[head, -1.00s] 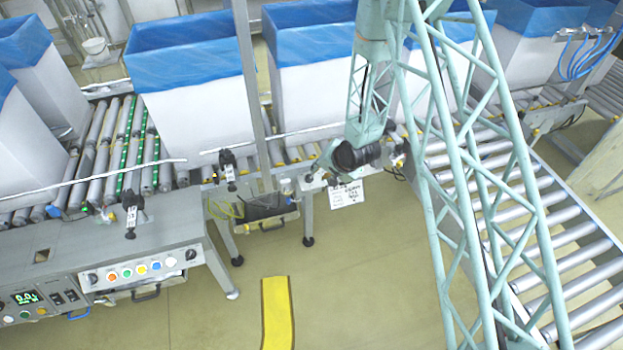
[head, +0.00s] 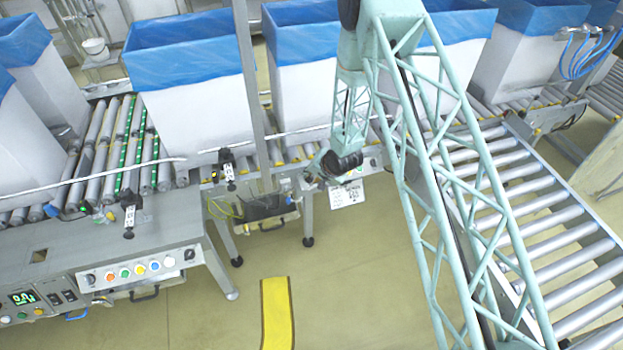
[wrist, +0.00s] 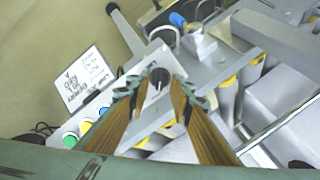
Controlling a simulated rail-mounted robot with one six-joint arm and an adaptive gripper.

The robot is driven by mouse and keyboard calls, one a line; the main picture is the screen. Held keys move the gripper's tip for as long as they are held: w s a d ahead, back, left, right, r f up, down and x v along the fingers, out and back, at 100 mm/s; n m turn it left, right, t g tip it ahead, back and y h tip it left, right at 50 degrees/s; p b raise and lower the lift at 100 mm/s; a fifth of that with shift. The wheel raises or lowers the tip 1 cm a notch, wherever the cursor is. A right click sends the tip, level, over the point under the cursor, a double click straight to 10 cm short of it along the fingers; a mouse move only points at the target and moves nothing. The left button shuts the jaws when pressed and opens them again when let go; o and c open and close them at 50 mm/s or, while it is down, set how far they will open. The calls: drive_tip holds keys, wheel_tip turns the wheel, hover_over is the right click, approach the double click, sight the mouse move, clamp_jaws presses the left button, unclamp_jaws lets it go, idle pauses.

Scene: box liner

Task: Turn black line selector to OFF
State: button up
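A black selector knob (wrist: 160,77) sits on a light grey control box in the wrist view, between and just beyond my fingertips. Its pointer direction is too small to read. My gripper (wrist: 158,90) is open, with one finger on each side of the knob; I cannot tell whether either finger touches it. In the head view my gripper (head: 327,176) is low at the conveyor's front edge, and the knob is hidden there by my arm.
Green (wrist: 70,140), blue (wrist: 85,127) and yellow buttons line the same box. A white handwritten sign (wrist: 85,80) hangs nearby. Metal brackets and conveyor rollers lie to the right in the wrist view. Another button panel (head: 140,268) is at left in the head view.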

drive_tip(key=shift+w+a+f, duration=0.25)
drive_tip(key=shift+w+f, duration=0.1)
drive_tip(key=shift+f, duration=0.25)
clamp_jaws()
drive_tip(key=shift+n+b, duration=0.4)
drive_tip(key=shift+b, duration=0.05)
drive_tip(key=shift+a+n+h+b, duration=0.1)
drive_tip(key=shift+n+h+b, duration=0.3)
drive_tip(key=shift+n+b, duration=1.3)
drive_tip(key=shift+n+h+b, duration=0.4)
drive_tip(key=shift+n+b, duration=1.2)
drive_tip(key=shift+n, duration=0.3)
drive_tip(key=shift+a+r+n, duration=0.1)
drive_tip(key=shift+n, duration=0.2)
